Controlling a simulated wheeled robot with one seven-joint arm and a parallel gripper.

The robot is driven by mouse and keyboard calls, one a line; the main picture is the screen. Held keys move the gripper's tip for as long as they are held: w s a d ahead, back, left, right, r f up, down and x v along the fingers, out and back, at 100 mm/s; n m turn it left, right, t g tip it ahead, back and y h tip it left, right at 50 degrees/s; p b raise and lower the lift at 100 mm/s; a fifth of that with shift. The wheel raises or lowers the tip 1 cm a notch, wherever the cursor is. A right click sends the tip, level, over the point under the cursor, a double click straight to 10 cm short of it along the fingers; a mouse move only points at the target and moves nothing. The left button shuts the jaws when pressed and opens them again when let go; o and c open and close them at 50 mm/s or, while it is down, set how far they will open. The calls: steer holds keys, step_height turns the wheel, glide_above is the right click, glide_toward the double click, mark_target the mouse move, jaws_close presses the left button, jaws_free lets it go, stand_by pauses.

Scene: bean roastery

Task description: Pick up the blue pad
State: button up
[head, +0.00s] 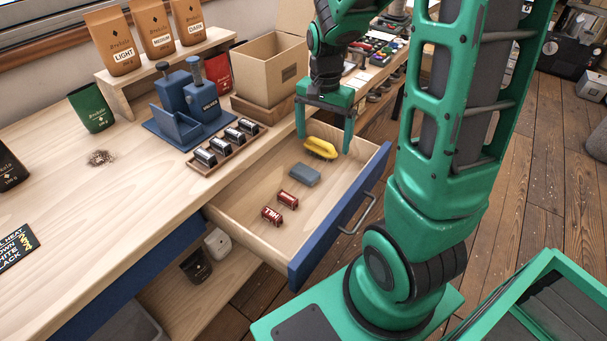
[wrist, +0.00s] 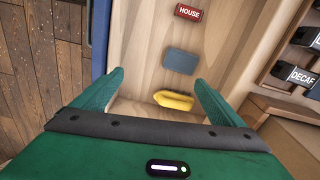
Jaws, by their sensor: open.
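The blue pad (head: 304,175) is a grey-blue block lying flat in the open drawer (head: 245,218), between a yellow brush and two red stamps. In the wrist view the blue pad (wrist: 181,61) lies beyond my fingertips, near the middle of the drawer floor. My green gripper (head: 324,144) is open and empty above the far end of the drawer. In the wrist view my gripper (wrist: 158,80) has its fingers spread wide, with the yellow brush (wrist: 174,100) showing between them. The pad is fully visible in both views.
Red stamps (head: 272,215) lie nearer in the drawer; one reads HOUSE in the wrist view (wrist: 188,12). The blue drawer front (head: 340,222) stands open. A rack of label stamps (head: 225,145) and a cardboard box (head: 270,65) stand on the bench beside the drawer.

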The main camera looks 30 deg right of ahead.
steer(key=w+a+f+m, duration=0.2)
steer(key=w+f, duration=0.2)
steer(key=w, duration=0.1)
glide_above(304, 172)
steer(key=f, duration=0.5)
steer(key=shift+w+d+f, duration=0.2)
steer(key=shift+d+f, duration=0.05)
steer(key=shift+f, duration=0.15)
steer(key=shift+s+a+f, duration=0.1)
steer(key=shift+a+f, duration=0.05)
steer(key=shift+f, duration=1.25)
steer(key=shift+s+a+f, duration=0.1)
steer(key=shift+a+f, duration=0.05)
steer(key=shift+f, duration=1.2)
steer(key=shift+c, duration=0.7)
steer(key=c, duration=1)
